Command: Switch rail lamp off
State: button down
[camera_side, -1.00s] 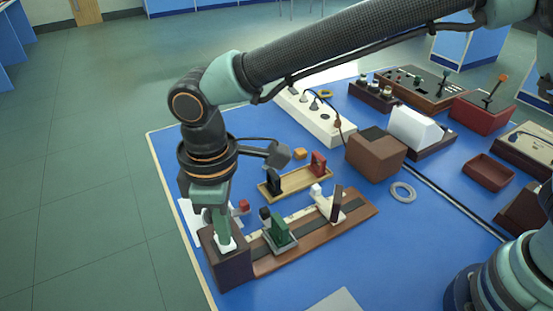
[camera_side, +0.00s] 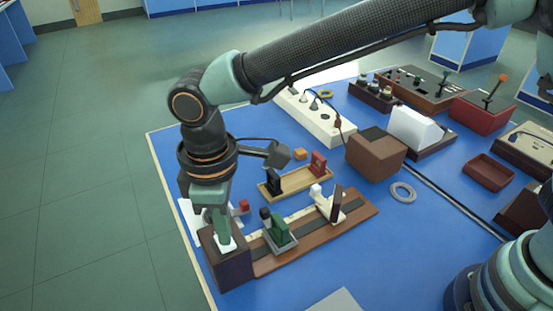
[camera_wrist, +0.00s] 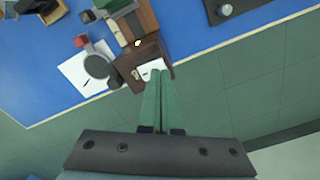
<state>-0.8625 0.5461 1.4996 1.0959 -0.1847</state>
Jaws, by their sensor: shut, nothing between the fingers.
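The rail lamp is a dark brown box (camera_side: 232,270) at the near left end of the wooden rail (camera_side: 300,248). A white plate (camera_wrist: 146,66) is on its top; any lever or rocker on it is too small or too covered to tell. In the wrist view a small bright spot (camera_wrist: 137,43) shows at the box's rail side. My gripper (camera_side: 224,240) points down with its green fingers together and empty. Its tips are at the white plate, and they also show there in the wrist view (camera_wrist: 157,74). I cannot tell whether they touch it.
A green holder (camera_side: 279,230) and a white carriage (camera_side: 328,207) stand on the rail. Behind it is a tray (camera_side: 296,184) with black and red holders. White paper (camera_wrist: 76,72) lies beside the lamp. The table edge is close on the lamp's outer side.

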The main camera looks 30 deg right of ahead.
jog(key=shift+f, duration=1)
dwell(0.6)
jog(key=shift+r, duration=3.55)
